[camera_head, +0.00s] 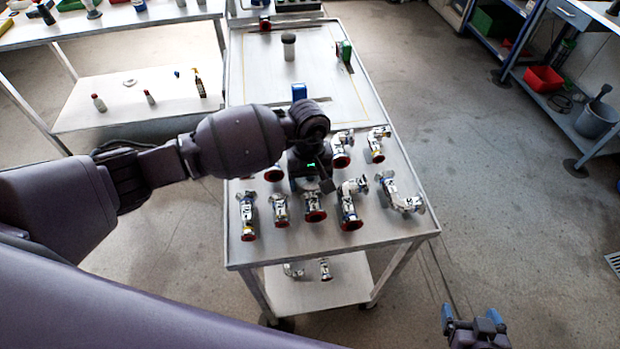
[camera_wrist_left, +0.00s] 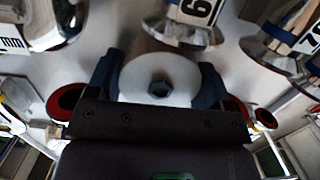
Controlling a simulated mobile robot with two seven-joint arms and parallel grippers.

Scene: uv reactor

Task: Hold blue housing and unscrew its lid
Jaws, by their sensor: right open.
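A small blue object (camera_head: 299,91), the only clearly blue thing I see on the table, shows just behind my left wrist; I cannot tell whether it is the housing, and no lid can be made out on it. My left gripper (camera_head: 313,184) points down among metal elbow pipes, its fingers mostly hidden in the head view. In the left wrist view, its two dark blue fingers flank a pale round part (camera_wrist_left: 160,78) with a dark hexagonal recess; I cannot tell whether they grip it. My right gripper (camera_head: 471,316) is open and empty over the floor at the lower right.
Several shiny elbow pipes (camera_head: 350,205) with red ends crowd the near half of the metal table (camera_head: 330,254). A pale cylinder with a grey top (camera_head: 289,47) and a green item (camera_head: 344,50) stand at the far half. Open floor lies right of the table.

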